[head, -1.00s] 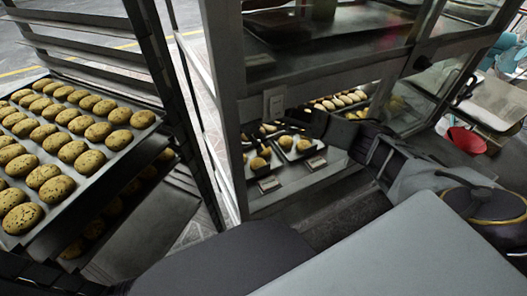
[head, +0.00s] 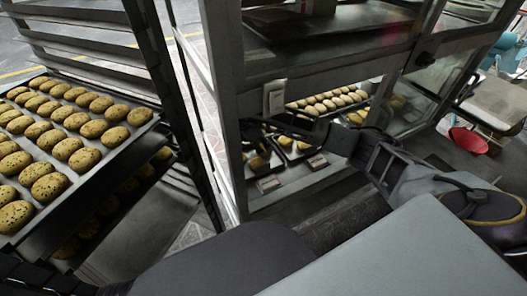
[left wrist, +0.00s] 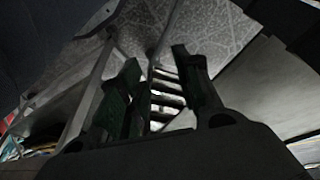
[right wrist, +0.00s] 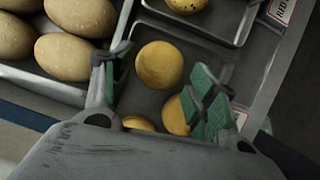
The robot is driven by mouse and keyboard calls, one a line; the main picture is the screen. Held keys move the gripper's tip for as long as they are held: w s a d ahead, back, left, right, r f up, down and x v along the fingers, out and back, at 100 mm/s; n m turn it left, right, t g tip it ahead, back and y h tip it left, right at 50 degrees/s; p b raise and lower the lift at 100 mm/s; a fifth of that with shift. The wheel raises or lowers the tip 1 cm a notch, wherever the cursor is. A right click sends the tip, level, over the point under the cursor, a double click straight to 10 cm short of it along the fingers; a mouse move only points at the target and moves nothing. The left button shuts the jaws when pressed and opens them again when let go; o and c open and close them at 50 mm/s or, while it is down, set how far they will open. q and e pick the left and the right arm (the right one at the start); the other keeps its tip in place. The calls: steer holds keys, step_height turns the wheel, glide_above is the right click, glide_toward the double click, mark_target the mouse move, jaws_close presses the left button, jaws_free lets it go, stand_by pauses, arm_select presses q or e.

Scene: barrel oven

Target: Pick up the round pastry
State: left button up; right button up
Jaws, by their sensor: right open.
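A round golden pastry (right wrist: 159,64) lies in a dark metal tray in the right wrist view. Two more round pastries, one on the right (right wrist: 178,115) and one on the left (right wrist: 138,123), are partly hidden by my gripper. My right gripper (right wrist: 160,70) is open and empty, with its green-padded fingers on either side of the upper pastry; contact cannot be told. In the head view my right gripper (head: 285,125) is inside the glass case, above the small trays. My left gripper (left wrist: 155,60) has its fingers apart with nothing between them, over the floor.
Larger oval buns (right wrist: 72,58) fill a neighbouring tray. The case's metal post (head: 226,110) and shelf (head: 340,75) frame the opening. A rack with a full cookie tray (head: 98,156) stands at the left. A red bowl (head: 468,140) is at the right.

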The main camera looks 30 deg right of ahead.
steer(key=shift+x, duration=1.25)
arm_select(q)
steer(key=shift+d+r, duration=0.15)
steer(key=shift+r, duration=0.8)
steer(key=shift+f, duration=0.2)
arm_select(e)
steer(key=shift+c, duration=0.2)
arm_select(q)
steer(key=shift+s, duration=0.1)
arm_select(e)
steer(key=c, duration=0.6)
